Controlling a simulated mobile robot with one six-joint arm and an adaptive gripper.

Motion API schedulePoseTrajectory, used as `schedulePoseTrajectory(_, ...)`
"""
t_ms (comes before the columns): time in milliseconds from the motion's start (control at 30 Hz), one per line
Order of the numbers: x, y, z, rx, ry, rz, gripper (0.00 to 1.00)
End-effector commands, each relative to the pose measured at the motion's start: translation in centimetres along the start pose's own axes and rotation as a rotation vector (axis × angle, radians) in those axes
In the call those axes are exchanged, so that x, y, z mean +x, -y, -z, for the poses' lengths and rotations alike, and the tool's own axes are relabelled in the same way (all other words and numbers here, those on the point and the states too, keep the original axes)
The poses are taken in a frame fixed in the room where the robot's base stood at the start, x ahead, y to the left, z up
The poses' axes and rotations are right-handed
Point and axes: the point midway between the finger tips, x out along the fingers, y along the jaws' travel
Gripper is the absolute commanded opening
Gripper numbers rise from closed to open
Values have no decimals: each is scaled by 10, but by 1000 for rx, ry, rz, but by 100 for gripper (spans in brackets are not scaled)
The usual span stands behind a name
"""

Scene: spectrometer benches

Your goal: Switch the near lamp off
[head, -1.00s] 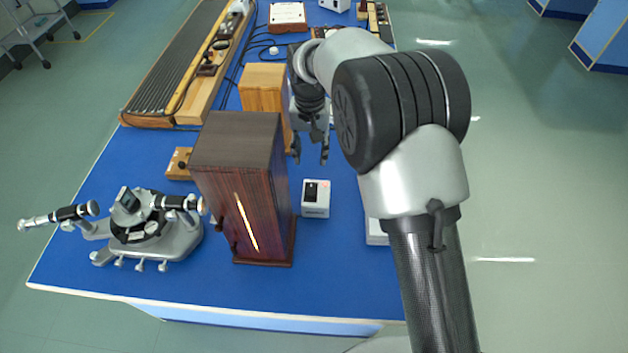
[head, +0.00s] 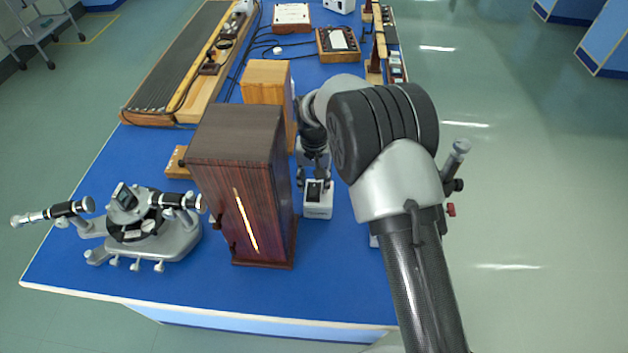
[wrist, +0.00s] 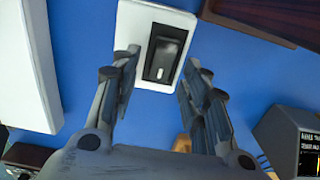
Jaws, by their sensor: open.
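The near lamp is a tall dark wooden housing (head: 235,190) with a bright, lit slit in its front face. A small white switch box (head: 318,211) stands on the blue bench just right of it. The box has a black rocker (wrist: 163,55) on top, with a small pale mark at one end. My gripper (head: 315,181) is open and empty, low at the switch box. In the wrist view its two fingers (wrist: 157,78) point toward the box, one on each side of the rocker. I cannot tell whether they touch the box.
A grey spectrometer (head: 150,228) stands left of the lamp. A lighter wooden box (head: 265,82) stands close behind the lamp. In the wrist view a white block (wrist: 25,75) lies left of the fingers and a dark labelled box (wrist: 285,135) lies at lower right.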

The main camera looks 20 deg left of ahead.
Motion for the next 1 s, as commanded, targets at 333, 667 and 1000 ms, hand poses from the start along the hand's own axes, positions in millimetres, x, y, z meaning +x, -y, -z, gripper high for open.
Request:
schedulePoseTrajectory(333, 0, 0, 0, 0, 0, 0, 23)
schedulePoseTrajectory(667, 0, 0, 0, 0, 0, 0, 1)
schedulePoseTrajectory(1000, 0, 0, -4, 1, -93, -2, 0)
